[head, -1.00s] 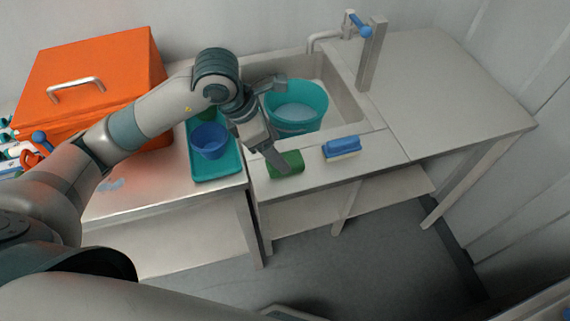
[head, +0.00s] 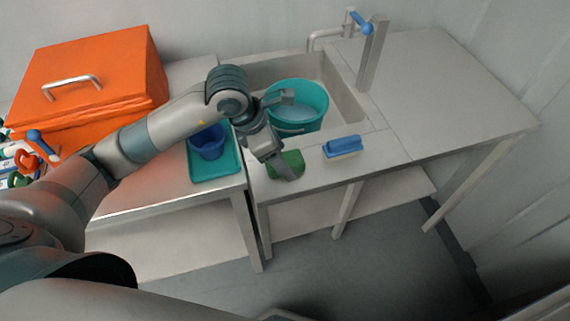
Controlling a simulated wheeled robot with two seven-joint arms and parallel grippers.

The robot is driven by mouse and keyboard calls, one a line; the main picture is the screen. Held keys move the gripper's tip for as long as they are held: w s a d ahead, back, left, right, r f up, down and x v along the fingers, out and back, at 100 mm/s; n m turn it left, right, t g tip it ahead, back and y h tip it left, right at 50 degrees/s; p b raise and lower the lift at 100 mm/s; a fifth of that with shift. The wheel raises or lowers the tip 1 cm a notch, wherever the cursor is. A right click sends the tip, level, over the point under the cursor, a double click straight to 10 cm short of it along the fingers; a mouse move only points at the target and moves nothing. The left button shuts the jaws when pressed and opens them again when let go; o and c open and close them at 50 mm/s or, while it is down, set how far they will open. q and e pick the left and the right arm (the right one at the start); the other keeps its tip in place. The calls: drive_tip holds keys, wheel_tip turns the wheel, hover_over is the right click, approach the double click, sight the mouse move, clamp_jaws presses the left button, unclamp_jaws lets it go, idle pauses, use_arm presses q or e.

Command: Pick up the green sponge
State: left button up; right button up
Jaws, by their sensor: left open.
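The green sponge (head: 293,160) lies on the front ledge of the sink counter, partly hidden by a finger of my left gripper. My left gripper (head: 288,136) is open. One finger reaches down over the sponge toward the counter's front edge; the other points out over the teal bucket's near side. I cannot tell whether the lower finger touches the sponge. My right gripper is not in view.
A blue-backed brush (head: 343,147) lies right of the sponge. A teal bucket (head: 316,92) of water stands in the sink (head: 345,92) behind. A blue cup (head: 207,143) stands on a teal tray (head: 217,172) to the left. An orange box (head: 88,75) is farther left.

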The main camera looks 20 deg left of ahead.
use_arm(q)
drive_tip(key=shift+f, duration=0.1)
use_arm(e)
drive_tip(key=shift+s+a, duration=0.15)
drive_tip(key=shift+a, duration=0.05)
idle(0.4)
use_arm(q)
drive_tip(key=shift+f+b, duration=0.15)
drive_tip(key=shift+b, duration=0.15)
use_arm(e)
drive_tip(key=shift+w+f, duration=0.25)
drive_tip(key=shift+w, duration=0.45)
use_arm(q)
drive_tip(key=shift+f, duration=0.1)
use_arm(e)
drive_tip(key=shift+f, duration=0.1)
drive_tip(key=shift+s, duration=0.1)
use_arm(q)
drive_tip(key=c, duration=1.1)
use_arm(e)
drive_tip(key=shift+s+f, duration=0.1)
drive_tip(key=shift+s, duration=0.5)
